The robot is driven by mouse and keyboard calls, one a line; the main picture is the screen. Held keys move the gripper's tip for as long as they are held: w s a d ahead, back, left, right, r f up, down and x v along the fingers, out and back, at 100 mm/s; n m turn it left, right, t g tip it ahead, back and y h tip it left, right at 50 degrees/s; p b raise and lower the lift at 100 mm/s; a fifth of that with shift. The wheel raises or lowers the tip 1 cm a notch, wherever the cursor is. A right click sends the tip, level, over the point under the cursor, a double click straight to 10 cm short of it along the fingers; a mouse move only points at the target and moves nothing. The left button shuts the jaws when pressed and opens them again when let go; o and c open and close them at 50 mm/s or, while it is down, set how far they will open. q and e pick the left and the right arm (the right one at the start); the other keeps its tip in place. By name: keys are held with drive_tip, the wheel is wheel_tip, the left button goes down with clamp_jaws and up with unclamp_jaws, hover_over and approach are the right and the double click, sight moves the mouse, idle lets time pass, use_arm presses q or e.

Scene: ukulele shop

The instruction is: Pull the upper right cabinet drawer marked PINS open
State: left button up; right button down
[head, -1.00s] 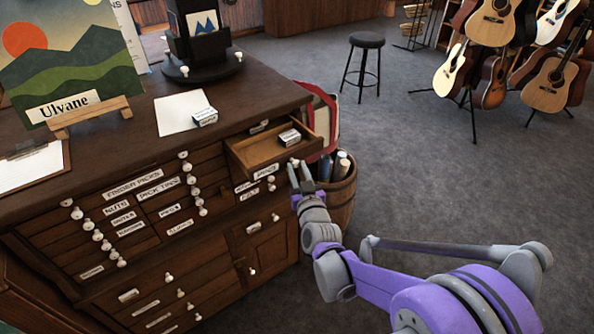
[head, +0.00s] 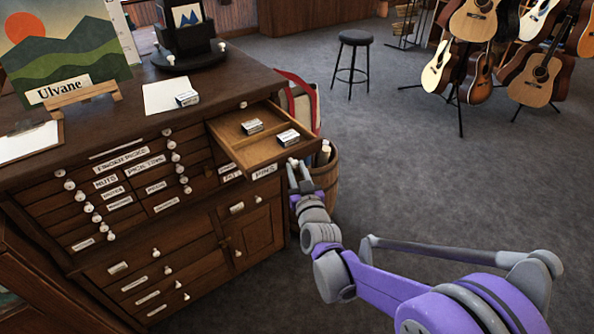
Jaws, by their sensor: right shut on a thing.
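The upper right drawer (head: 228,147) of the dark wooden cabinet (head: 150,235) is pulled well out. Its front carries a white label (head: 264,172) whose small print looks like PINS. Two small labelled boxes lie inside, a rear one (head: 252,126) and a front one (head: 288,137), with a divider between them. My right gripper (head: 299,173) is at the drawer front, shut on its pale knob (head: 293,162), which the fingers partly hide. My left gripper is not in view.
A wooden barrel (head: 323,180) with rolled items stands beside the cabinet, close to my right gripper. A white paper, a small box (head: 187,98) and a painting on an easel (head: 65,50) are on top. A stool (head: 354,60) and guitars are farther back on open grey floor.

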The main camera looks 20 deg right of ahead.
drive_tip(key=c, duration=0.6)
unclamp_jaws()
drive_tip(key=shift+c, duration=0.2)
drive_tip(key=s, duration=1)
drive_tip(key=shift+s+a, duration=0.2)
drive_tip(key=shift+s, duration=0.2)
